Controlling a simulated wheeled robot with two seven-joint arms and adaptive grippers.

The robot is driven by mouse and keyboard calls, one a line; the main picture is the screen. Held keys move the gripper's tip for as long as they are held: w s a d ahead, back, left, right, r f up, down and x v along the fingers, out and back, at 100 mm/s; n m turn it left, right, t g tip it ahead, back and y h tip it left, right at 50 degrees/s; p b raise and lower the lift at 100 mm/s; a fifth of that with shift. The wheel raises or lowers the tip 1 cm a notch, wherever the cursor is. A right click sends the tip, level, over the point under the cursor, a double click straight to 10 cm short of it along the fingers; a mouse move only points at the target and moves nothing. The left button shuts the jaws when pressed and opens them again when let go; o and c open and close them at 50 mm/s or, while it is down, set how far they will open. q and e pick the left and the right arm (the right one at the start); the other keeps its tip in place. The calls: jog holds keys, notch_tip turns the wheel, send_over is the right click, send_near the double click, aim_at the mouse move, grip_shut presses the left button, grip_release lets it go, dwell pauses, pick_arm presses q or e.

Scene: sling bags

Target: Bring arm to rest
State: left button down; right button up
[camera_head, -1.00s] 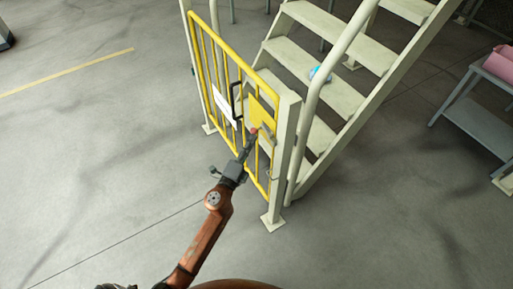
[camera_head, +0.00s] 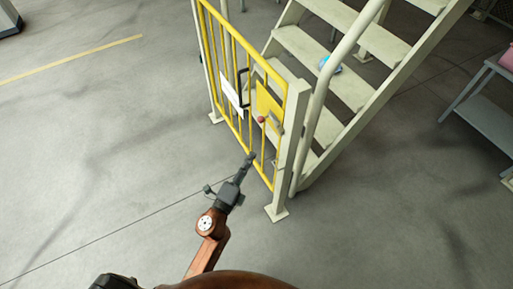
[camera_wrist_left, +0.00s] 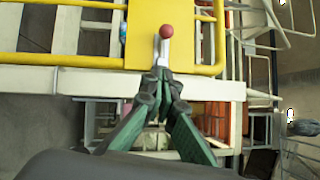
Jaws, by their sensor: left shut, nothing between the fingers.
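My left gripper (camera_head: 251,157) is shut and empty in the head view. It is in front of the yellow gate (camera_head: 236,84), below and apart from a red knob (camera_head: 261,119) on the gate's yellow plate. In the left wrist view the shut fingertips (camera_wrist_left: 158,72) point at a small grey lever with the red knob (camera_wrist_left: 166,31) on its end. The gate stands across the foot of a cream staircase and looks shut. My right gripper is not in view.
The cream staircase (camera_head: 319,63) with a blue item (camera_head: 330,64) on a step rises behind the gate. A grey table (camera_head: 484,108) with a pink thing (camera_head: 507,58) stands at the right. The floor left of the gate is clear.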

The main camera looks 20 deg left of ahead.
pick_arm(q)
jog(key=shift+s, duration=0.55)
